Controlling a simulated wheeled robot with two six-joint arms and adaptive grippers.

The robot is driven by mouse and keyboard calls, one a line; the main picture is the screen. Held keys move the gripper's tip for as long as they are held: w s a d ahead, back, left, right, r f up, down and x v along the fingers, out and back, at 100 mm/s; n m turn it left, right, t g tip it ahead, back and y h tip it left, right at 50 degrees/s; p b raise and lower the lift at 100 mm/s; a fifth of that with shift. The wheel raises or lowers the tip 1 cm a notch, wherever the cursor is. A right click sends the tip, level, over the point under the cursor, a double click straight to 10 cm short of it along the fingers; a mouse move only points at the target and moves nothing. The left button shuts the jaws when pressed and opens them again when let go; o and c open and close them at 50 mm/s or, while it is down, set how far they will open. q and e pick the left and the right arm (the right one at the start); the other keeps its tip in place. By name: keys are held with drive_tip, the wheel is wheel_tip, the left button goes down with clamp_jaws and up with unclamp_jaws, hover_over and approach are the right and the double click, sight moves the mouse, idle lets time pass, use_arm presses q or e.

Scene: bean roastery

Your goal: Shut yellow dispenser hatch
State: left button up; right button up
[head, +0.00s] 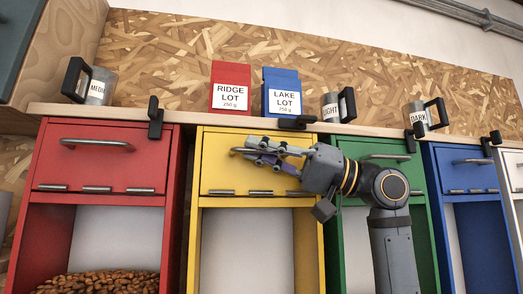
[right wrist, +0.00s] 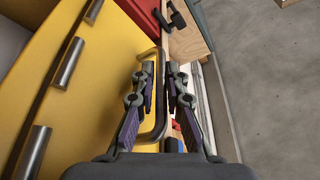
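The yellow dispenser hatch (head: 222,172) is a panel with a metal bar handle at its top and several hinge pins along its lower edge. It looks nearly in line with the frame; I cannot tell whether it is fully shut. My right gripper (head: 258,150) is in front of its upper part, at the handle. In the right wrist view the fingers (right wrist: 160,85) are apart, with the dark handle bar (right wrist: 161,118) showing in the gap between them. Contact is unclear. A black latch (head: 297,122) lies sideways on the shelf edge above the yellow dispenser. My left gripper is not in view.
A red dispenser (head: 105,155) with beans stands left; green (head: 428,215) and blue (head: 470,180) ones stand right. The shelf (head: 190,117) above holds a red bag (head: 230,85), a blue bag (head: 283,90) and labelled cups. Bare floor (right wrist: 265,90) shows in the wrist view.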

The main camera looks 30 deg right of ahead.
idle(0.3)
drive_tip(key=shift+s+d+f, duration=0.1)
drive_tip(key=shift+d+f, duration=0.05)
drive_tip(key=shift+d, duration=0.15)
drive_tip(key=shift+v, duration=5.6)
drive_tip(key=shift+a, duration=0.1)
